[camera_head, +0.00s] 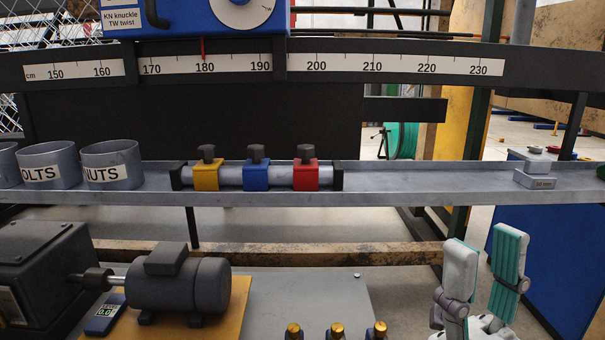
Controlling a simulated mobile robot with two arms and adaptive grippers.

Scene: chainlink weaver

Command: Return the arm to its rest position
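My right gripper (484,276) shows at the lower right. Its two pale fingers with green pads point up and stand apart, with nothing between them. It is in front of and below the grey shelf (400,183), clear of it. My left gripper is not in view.
The shelf holds grey cups (112,165), a rod with yellow (206,176), blue and red blocks, and small metal blocks (535,181) at right. A ruler beam (340,65) runs above. A motor (178,285) and brass-topped items (337,330) are below.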

